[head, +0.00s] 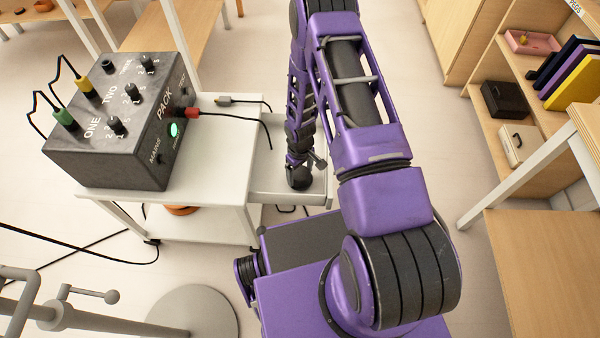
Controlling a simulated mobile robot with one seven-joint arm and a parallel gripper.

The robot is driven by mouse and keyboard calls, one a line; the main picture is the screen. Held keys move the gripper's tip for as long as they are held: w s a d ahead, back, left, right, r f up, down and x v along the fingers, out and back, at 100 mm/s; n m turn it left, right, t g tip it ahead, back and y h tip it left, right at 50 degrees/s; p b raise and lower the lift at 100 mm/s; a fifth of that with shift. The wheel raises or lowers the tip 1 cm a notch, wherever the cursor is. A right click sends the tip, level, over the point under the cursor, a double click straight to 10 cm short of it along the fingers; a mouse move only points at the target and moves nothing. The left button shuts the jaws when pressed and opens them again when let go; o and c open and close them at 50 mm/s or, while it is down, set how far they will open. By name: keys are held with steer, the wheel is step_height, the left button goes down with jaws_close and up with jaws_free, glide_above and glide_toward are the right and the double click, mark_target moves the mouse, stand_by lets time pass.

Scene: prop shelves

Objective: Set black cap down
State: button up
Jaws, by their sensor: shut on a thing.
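My gripper (299,180) is at the lower end of my purple forearm, over the pale tray-like right part (262,184) of the white stand. Its fingertips are too small and dark to make out clearly. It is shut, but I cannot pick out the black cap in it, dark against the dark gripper. I cannot tell whether the cap touches the surface below.
A dark power pack (115,160) with green, yellow and red plugs, black knobs and a lit green light stands on the white stand (215,150), left of my gripper. A loose black cable (245,102) lies behind. Shelves (485,75) hold books and boxes at right.

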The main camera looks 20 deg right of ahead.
mark_target(300, 172)
steer(key=shift+f, duration=0.1)
steer(key=o, duration=1.3)
steer(key=shift+c, duration=0.2)
step_height(300, 172, up, 12)
steer(key=p, duration=0.2)
steer(key=shift+r, duration=0.2)
